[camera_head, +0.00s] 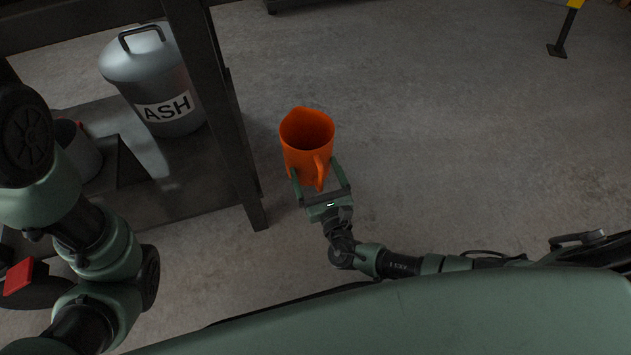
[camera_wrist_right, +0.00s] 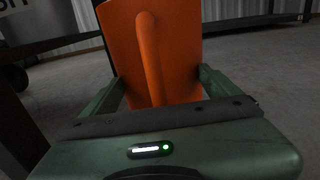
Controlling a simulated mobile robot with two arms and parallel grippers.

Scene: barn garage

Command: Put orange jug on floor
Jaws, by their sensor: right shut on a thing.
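The orange jug (camera_head: 307,140) is upright in front of my right gripper (camera_head: 321,182), with its open top facing up and its handle turned toward the gripper. The right gripper is shut on the jug, one finger on each side of the handle. In the right wrist view the jug (camera_wrist_right: 170,50) stands between the two green fingers (camera_wrist_right: 160,90), its handle running down the middle. The jug's base is hidden in both views, so I cannot tell whether it touches the floor (camera_head: 430,130). My left arm shows at the left edge, but its gripper is out of view.
A dark metal shelf frame (camera_head: 222,110) stands just left of the jug. A grey ASH bin (camera_head: 150,75) is on its lower shelf, with a smaller grey container (camera_head: 80,155) beside it. A yellow and black post (camera_head: 565,30) stands at the far right. The concrete floor right of the jug is clear.

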